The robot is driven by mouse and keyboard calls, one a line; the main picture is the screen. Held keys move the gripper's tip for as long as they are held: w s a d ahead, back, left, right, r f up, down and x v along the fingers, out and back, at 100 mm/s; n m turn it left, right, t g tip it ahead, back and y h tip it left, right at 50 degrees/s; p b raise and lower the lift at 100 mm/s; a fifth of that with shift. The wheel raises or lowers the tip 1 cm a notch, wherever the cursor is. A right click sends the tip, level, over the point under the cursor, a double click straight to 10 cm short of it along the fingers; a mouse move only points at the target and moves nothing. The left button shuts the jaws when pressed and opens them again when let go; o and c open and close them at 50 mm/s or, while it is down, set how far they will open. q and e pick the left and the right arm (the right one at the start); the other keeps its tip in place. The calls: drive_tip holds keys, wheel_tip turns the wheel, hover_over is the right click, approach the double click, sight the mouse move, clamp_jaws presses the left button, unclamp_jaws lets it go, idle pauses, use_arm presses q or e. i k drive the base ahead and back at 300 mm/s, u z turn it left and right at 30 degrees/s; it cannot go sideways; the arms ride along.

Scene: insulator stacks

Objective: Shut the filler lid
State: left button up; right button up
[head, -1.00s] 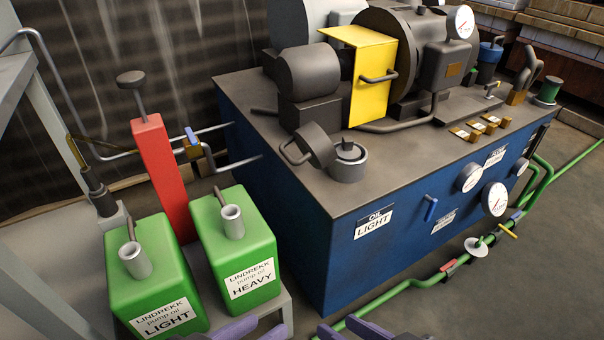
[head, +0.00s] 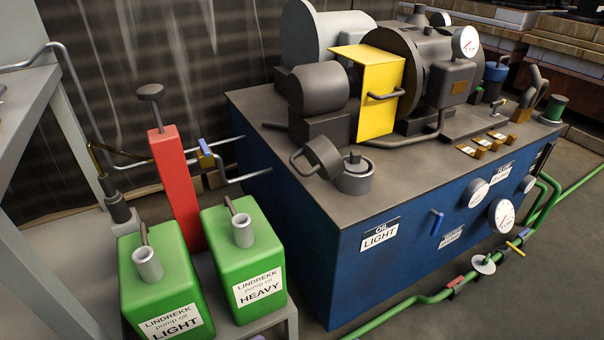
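The filler neck (head: 355,175) is a short grey cylinder with a dark knob-like piece on top, at the near left corner of the blue cabinet's top (head: 420,175). The filler lid (head: 322,157) is a dark round cap with a loop handle (head: 300,162). It stands tilted up on the left of the neck, so the lid is open. Neither gripper shows clearly; only a tiny purple bit is at the bottom edge, and I cannot tell its state.
Two green oil cans, LIGHT (head: 160,285) and HEAVY (head: 245,265), stand on a grey stand left of the cabinet. A red post (head: 176,190) rises behind them. A yellow guard (head: 378,95) and dark machinery stand behind the filler. A green pipe (head: 430,298) runs along the floor.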

sight(314, 164)
drive_tip(key=z, duration=0.05)
drive_tip(key=k, duration=0.4)
drive_tip(key=u, duration=0.9)
drive_tip(key=i, duration=0.7)
drive_tip(key=z, duration=0.5)
